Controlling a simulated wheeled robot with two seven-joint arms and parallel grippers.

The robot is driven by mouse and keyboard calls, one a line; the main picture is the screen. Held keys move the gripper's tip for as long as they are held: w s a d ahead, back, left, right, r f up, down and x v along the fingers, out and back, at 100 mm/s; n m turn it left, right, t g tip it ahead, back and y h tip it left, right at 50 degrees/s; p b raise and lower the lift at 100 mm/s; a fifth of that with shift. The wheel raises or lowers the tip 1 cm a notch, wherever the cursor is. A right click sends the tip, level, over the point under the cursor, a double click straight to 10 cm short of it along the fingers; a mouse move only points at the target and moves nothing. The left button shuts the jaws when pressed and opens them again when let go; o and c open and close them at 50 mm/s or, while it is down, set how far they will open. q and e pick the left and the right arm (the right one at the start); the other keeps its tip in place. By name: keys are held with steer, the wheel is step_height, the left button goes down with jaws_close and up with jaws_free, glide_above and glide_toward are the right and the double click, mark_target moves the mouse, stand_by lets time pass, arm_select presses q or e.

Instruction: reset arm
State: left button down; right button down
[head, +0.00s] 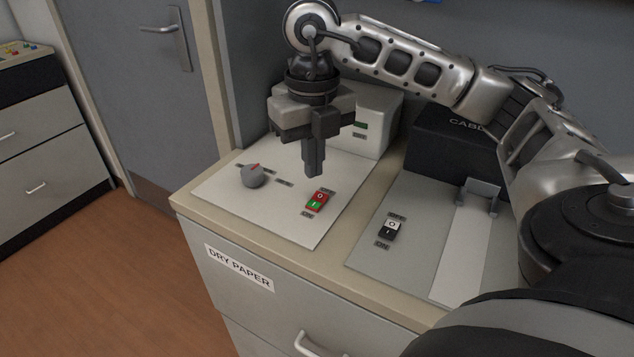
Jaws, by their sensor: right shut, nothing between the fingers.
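My right gripper (314,170) hangs from the arm that comes in from the right. Its fingers point down and are shut with nothing between them. It is above the white panel (225,203), just over the red and green switch (317,200) in the picture; whether it touches the switch I cannot tell. My left gripper is not in view.
A grey knob (253,176) sits on the panel, with a white box (382,125) behind. To the right are a grey panel (372,247) with a black and white switch (390,230) and a dark box (440,140). A door (120,90) stands at left; the floor (110,270) there is clear.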

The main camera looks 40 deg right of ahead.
steer(key=shift+r, duration=0.45)
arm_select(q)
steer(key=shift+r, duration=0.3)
